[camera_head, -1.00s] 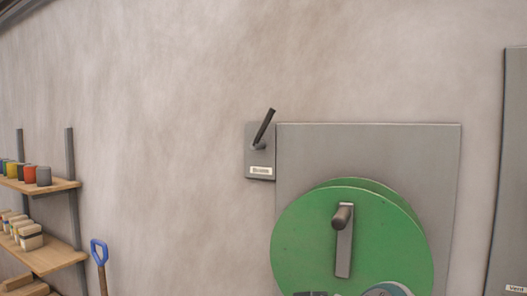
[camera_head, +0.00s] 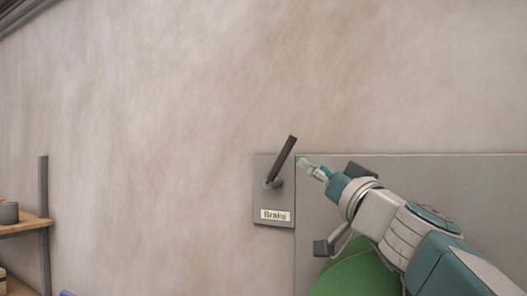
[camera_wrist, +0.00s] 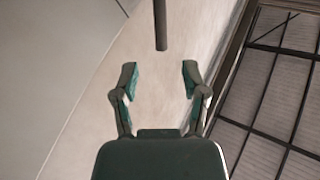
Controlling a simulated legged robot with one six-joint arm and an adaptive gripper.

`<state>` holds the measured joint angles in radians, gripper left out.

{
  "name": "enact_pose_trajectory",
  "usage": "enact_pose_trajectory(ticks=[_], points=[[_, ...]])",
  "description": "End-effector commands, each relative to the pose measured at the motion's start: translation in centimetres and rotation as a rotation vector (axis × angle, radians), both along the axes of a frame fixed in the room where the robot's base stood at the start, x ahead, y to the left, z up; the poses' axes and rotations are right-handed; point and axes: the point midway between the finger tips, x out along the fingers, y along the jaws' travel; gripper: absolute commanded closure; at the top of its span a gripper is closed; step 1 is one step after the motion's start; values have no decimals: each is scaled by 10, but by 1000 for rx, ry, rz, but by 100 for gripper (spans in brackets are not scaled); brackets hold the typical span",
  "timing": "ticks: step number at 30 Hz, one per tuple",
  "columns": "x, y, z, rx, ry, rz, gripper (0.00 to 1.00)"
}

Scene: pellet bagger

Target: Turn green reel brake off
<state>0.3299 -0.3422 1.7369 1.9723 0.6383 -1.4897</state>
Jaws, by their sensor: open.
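The brake lever (camera_head: 282,161) is a dark bar on a small grey plate (camera_head: 262,193) labelled "Brake". It tilts up and to the right in the head view. The green reel (camera_head: 352,274) is below and to the right, mostly hidden behind my arm. My gripper (camera_head: 307,164) is just right of the lever in the head view, apart from it. In the wrist view my gripper (camera_wrist: 159,78) is open and empty. There the lever (camera_wrist: 160,22) is a dark bar ahead of the gap between the fingers.
A grey backing panel (camera_head: 450,172) is on the wall behind the reel and my arm. A shelf (camera_head: 28,226) stands at the far left. The wall (camera_head: 150,130) left of and above the brake plate is bare. The wrist view shows a dark-framed window (camera_wrist: 285,90) at right.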

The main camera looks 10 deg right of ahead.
Motion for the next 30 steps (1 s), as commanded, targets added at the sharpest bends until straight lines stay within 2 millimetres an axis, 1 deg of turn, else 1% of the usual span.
enact_pose_trajectory(ticks=[9, 12, 16, 21, 29, 30], points=[[51, 18, 19, 0, 3, 5, 43], [66, 23, 25, -1, 3, 4, 43], [80, 27, 32, -1, 3, 5, 43], [89, 30, 36, -1, 2, 2, 43], [89, 30, 36, -1, 3, 2, 43], [89, 30, 36, -1, 3, 2, 61]])
